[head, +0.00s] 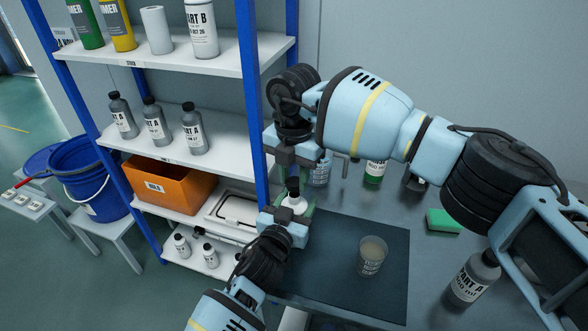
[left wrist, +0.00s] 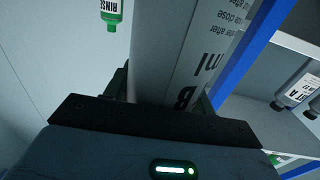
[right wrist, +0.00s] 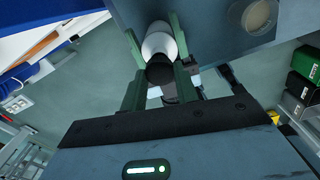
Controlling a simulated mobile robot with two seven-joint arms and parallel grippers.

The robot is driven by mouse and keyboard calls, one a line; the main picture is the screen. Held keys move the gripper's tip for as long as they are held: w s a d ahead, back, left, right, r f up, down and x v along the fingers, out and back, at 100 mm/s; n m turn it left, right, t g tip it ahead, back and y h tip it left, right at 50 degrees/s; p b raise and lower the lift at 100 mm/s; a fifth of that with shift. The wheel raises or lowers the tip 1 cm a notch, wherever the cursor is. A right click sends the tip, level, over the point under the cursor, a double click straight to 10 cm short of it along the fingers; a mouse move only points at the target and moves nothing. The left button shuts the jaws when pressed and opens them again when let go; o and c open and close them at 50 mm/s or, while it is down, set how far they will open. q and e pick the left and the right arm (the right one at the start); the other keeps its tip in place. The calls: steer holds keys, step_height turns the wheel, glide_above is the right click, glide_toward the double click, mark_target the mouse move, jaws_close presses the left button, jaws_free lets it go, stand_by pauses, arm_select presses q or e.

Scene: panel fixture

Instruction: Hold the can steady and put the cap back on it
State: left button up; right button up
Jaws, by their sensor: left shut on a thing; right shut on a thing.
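The can is a white bottle with a Part B label (head: 297,204), standing at the left edge of the dark mat. My left gripper (head: 291,217) is shut around its body; the labelled side fills the left wrist view (left wrist: 170,55). My right gripper (head: 297,178) reaches down from above, shut on the black cap (head: 292,186). In the right wrist view the cap (right wrist: 160,70) sits between the green fingers, in line with the can's white top (right wrist: 158,42). The cap is at the can's mouth; I cannot tell whether it touches or is seated.
A cup (head: 372,256) stands on the dark mat (head: 340,240). A grey Part A bottle (head: 472,279) and a green sponge (head: 443,221) are to the right. A blue-posted shelf (head: 254,100) with bottles stands close on the left. Green-labelled bottles are behind.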

mark_target(293, 181)
steer(key=shift+f, duration=0.2)
stand_by(0.4)
steer(key=shift+f, duration=0.8)
steer(key=shift+f, duration=0.55)
steer(key=m, duration=1.3)
steer(key=shift+w, duration=0.1)
steer(key=m, duration=0.3)
steer(key=o, duration=0.9)
